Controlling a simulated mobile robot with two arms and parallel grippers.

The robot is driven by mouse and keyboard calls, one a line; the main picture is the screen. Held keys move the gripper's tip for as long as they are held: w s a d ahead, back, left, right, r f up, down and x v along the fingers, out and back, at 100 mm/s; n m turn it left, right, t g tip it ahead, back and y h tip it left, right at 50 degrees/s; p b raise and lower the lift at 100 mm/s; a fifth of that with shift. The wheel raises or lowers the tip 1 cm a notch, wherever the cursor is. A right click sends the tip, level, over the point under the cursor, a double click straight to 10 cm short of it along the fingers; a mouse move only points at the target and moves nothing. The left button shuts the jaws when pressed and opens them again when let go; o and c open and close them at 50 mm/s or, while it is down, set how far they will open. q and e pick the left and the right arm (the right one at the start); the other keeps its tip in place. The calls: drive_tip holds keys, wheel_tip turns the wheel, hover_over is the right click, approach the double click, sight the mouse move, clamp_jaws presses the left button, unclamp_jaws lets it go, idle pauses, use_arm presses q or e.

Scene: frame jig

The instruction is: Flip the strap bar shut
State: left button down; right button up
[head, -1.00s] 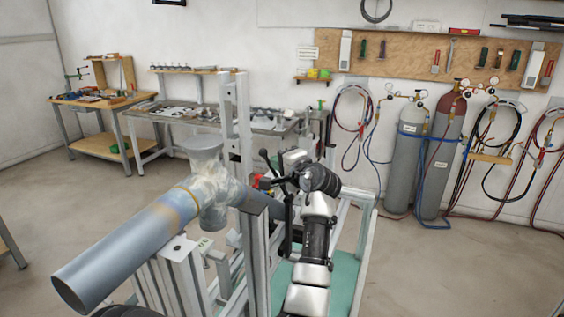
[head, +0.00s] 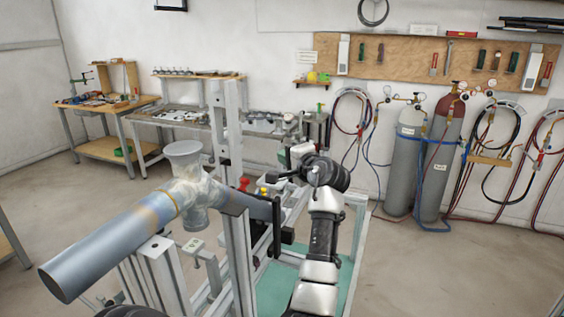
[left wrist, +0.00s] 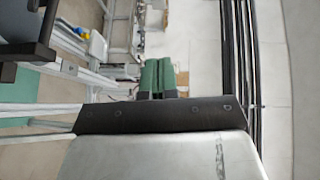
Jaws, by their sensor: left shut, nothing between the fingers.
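A grey pipe with a tee (head: 110,243) lies across the metal frame jig (head: 237,262). A black upright bar (head: 277,228) stands by the pipe's far right end; it looks like the strap bar, but I cannot tell clearly whether it is open or closed. My left gripper (head: 279,177) is above and just right of that end, apart from the bar, shut and empty. In the left wrist view its green fingertips (left wrist: 162,77) are together. A dark grey part with a black bracket (left wrist: 36,40) shows at the upper left there. My right gripper is not in view.
A red knob (head: 243,184) and a yellow one (head: 263,191) sit near the pipe's far end. A tall metal post (head: 226,130) rises behind the pipe. Workbenches (head: 105,112) and gas cylinders (head: 405,160) stand farther back. The floor to the right is clear.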

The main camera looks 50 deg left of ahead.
use_arm(q)
drive_tip(key=s+d+r+b, duration=0.2)
drive_tip(key=d+r, duration=0.1)
drive_tip(key=d, duration=0.2)
drive_tip(key=shift+s+r, duration=0.15)
drive_tip(key=shift+r, duration=0.2)
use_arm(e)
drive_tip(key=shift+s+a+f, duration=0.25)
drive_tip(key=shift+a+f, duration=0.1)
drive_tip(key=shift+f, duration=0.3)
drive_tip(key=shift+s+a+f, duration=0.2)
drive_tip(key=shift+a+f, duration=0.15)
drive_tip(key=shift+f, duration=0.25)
use_arm(q)
drive_tip(key=shift+d, duration=0.1)
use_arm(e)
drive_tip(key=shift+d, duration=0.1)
